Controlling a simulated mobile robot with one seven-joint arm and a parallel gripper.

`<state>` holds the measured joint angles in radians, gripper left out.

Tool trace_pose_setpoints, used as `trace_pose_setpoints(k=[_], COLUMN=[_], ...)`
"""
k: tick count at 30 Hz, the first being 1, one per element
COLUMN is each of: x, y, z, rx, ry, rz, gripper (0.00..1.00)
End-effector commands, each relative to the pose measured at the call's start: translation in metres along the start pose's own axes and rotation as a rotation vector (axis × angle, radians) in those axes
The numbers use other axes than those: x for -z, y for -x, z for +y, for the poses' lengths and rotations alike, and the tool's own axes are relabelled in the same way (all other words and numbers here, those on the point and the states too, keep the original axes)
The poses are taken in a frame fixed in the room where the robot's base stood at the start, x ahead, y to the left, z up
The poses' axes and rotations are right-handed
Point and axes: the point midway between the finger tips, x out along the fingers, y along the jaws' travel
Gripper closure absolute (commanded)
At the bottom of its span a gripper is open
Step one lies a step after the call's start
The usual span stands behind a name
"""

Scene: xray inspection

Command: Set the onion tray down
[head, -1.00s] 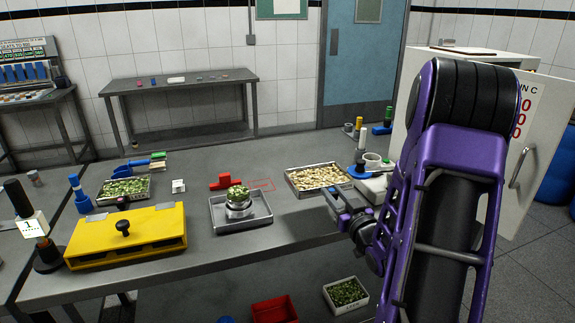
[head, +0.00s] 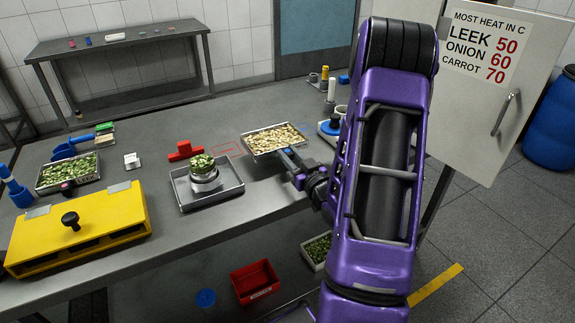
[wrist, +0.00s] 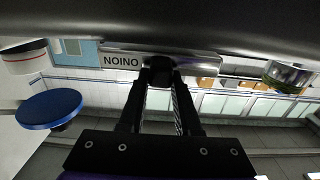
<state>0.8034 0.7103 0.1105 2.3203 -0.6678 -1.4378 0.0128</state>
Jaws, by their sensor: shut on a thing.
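The onion tray is a shallow metal tray (head: 262,154) full of pale chopped pieces. It is at the right part of the long steel table, and I cannot tell whether it rests on the table or hangs just above it. My gripper (head: 288,159) is at the tray's front edge and shut on it. In the wrist view, the two fingers (wrist: 160,80) close on the metal edge beside a label (wrist: 121,61) reading ONION upside down. The tray's contents are hidden there.
A red outline (head: 227,150) marks the table left of the tray. A scale tray (head: 210,203) with a pot of greens and a red block (head: 185,151) stand further left. A blue-topped item (head: 330,127) stands close right. A yellow box (head: 75,230) is at front left.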

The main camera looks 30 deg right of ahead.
Motion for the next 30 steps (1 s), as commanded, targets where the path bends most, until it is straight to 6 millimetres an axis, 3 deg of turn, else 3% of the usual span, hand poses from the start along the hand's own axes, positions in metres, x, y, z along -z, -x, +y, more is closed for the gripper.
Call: trace_pose_setpoints(k=[7,20,21,26,30], x=[-0.035,-0.042,-0.042,-0.041,-0.041], y=[0.000,0.000,0.000,0.000,0.000], z=[0.000,0.000,0.000,0.000,0.000], rx=[0.000,0.000,0.000,0.000,0.000], ry=[-0.002,0.001,0.000,0.000,0.000], rz=[0.001,0.002,0.000,-0.001,-0.001], gripper=[1.00,1.00,0.66,0.38,0.38])
